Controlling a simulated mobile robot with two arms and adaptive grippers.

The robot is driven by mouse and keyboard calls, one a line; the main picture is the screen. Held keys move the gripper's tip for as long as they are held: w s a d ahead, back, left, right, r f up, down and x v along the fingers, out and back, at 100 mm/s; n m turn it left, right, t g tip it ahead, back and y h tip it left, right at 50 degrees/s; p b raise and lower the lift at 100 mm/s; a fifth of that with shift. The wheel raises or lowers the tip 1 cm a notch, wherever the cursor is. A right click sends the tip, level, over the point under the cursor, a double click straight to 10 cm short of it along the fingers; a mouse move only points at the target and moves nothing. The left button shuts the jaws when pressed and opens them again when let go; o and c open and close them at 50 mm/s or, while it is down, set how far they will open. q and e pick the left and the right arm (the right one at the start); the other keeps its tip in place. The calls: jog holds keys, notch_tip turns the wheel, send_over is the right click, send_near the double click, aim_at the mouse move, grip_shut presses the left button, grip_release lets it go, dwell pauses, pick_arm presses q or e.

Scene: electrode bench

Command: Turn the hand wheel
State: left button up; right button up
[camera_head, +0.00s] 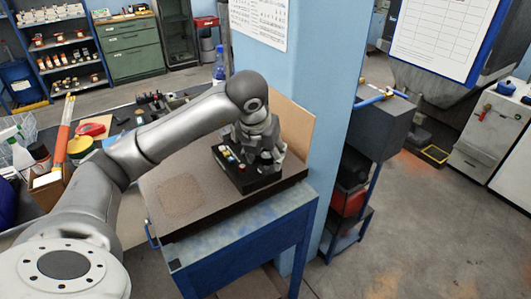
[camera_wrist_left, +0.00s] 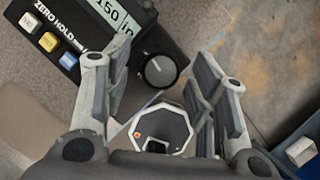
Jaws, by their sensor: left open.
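A black box (camera_head: 235,171) with coloured buttons stands on the brown plate. In the left wrist view the box (camera_wrist_left: 90,12) shows a lit display and a "ZERO HOLD" label. A round black knob (camera_wrist_left: 158,71) with a pale mark sits at its corner; it is the only wheel-like part I see, and I cannot tell for sure that it is the hand wheel. My left gripper (camera_head: 265,160) is over this corner, hiding the knob in the head view. In the wrist view its fingers (camera_wrist_left: 160,75) are open, one on each side of the knob, with gaps. My right gripper is not in view.
The brown plate (camera_head: 178,200) lies on a blue table (camera_head: 245,235), with bare room left of the box. A tan board (camera_head: 290,115) and a light-blue pillar (camera_head: 300,80) stand behind. A cluttered bench with a blue bottle (camera_head: 219,66) is at the back left.

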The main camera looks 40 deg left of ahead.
pick_arm(q)
jog(key=c, duration=1)
jog(key=m+b, duration=0.2)
jog(key=shift+a+f+h+b, duration=0.15)
jog(key=shift+h+b, duration=0.15)
jog(key=shift+h, duration=0.1)
jog(key=m+h+b, duration=0.1)
jog(key=m+b, duration=0.1)
jog(key=shift+a+m, duration=0.1)
jog(key=shift+m, duration=0.2)
jog(key=m, duration=0.1)
jog(key=m+h+b, duration=0.1)
jog(key=m, duration=0.1)
jog(key=shift+a+r+m, duration=0.1)
jog(key=shift+r+m, duration=0.1)
jog(key=shift+m, duration=0.1)
jog(key=shift+w+m+g+h, duration=0.1)
jog(key=shift+m+g+h, duration=0.25)
jog(key=shift+m, duration=0.6)
jog(key=shift+w+m+g+h, duration=0.15)
jog(key=shift+m+h, duration=0.3)
jog(key=shift+m, duration=0.5)
jog(key=shift+s, duration=0.1)
